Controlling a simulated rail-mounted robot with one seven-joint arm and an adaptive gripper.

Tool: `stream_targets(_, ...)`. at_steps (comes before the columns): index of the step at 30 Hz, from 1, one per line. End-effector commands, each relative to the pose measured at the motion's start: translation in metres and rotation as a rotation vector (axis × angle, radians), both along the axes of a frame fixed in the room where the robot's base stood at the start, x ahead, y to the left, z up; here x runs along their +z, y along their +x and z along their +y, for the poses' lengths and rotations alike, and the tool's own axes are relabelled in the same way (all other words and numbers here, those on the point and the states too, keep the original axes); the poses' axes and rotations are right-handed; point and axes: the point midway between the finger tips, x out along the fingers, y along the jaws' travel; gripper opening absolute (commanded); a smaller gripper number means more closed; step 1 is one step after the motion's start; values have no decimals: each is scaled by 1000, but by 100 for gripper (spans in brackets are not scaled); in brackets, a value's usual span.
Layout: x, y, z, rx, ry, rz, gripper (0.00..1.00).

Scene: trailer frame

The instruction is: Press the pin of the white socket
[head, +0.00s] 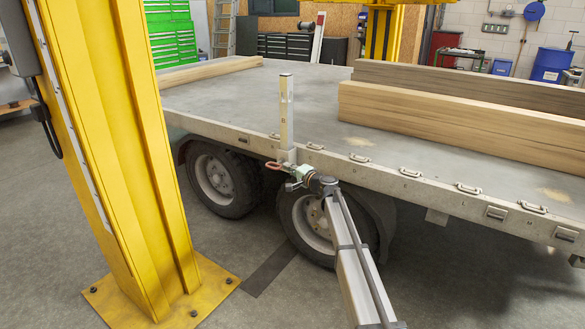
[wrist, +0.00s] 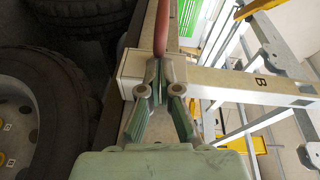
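The white socket (head: 287,155) is fixed to the near side rail of the trailer, with a pale upright post (head: 287,110) in it. In the wrist view the socket (wrist: 132,75) lies just beyond my fingertips, and its post (wrist: 235,83), marked B, runs to the right. A red handle (head: 273,166), seemingly the pin's, sticks out beside the socket; it also shows in the wrist view (wrist: 161,28). My gripper (wrist: 158,72) has its fingertips close together at the handle's near end. Contact with the pin is hidden. My gripper (head: 287,172) also shows below the socket in the head view.
The trailer bed (head: 240,100) carries wooden beams (head: 450,110) at the right and a plank (head: 210,73) at the left. Trailer wheels (head: 222,180) stand below the rail. A yellow column (head: 120,150) stands at the left. Floor in front is open.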

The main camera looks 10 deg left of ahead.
Motion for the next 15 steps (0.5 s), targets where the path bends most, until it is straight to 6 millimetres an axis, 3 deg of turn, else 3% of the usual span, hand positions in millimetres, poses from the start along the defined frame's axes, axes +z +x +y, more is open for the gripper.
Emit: stream_targets(15,0,5,-4,4,-1,0,0)
